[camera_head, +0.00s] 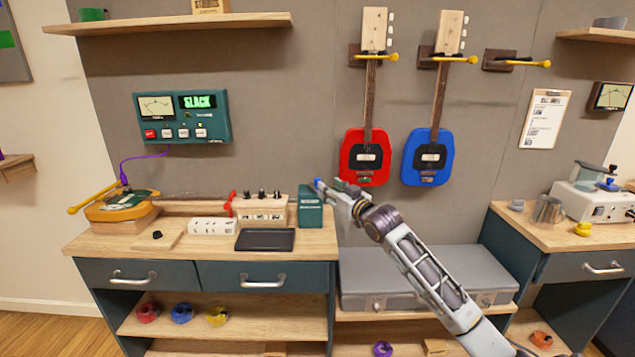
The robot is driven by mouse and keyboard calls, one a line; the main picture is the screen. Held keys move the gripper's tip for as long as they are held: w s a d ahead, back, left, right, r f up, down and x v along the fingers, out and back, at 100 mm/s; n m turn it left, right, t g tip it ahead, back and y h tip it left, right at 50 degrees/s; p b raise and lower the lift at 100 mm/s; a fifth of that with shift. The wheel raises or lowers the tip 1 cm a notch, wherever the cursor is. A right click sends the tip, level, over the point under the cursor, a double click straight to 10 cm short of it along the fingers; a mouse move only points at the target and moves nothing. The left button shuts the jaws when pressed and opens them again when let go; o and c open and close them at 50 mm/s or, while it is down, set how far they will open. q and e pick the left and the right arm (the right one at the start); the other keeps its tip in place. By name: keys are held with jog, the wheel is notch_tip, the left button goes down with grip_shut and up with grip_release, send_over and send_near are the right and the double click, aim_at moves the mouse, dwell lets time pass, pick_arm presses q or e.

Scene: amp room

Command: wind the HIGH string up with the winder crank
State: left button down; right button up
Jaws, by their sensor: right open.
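A yellow-orange instrument (122,208) lies on the left bench, its neck running right to a wooden headstock block (262,208) with several dark pegs on top. I cannot make out the HIGH string or which peg is its own. A teal tuner (182,117) on the wall reads SLACK. A teal box (310,208) stands at the bench's right end. My right gripper (326,190) is open, beside that box's upper right. A small blue piece shows at its fingertips; I cannot tell whether it is the winder crank. My left gripper is not in view.
A red clamp-like piece (230,204) sits at the neck. A black tray (265,240) and a white labelled block (212,226) lie in front of the headstock. Red (365,157) and blue (428,157) guitars hang behind my right arm. A grey case (360,280) lies lower, between benches.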

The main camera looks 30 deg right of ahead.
aim_at(318, 178)
jog(key=w, duration=0.7)
jog(key=shift+w+d+b, duration=0.1)
jog(key=shift+w+b, duration=0.2)
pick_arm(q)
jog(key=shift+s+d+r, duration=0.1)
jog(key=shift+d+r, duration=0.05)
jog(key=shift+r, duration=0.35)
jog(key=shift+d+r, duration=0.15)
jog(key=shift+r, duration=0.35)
pick_arm(e)
jog(key=shift+w, duration=0.4)
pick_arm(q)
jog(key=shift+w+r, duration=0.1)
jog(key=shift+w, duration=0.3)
pick_arm(e)
grip_shut()
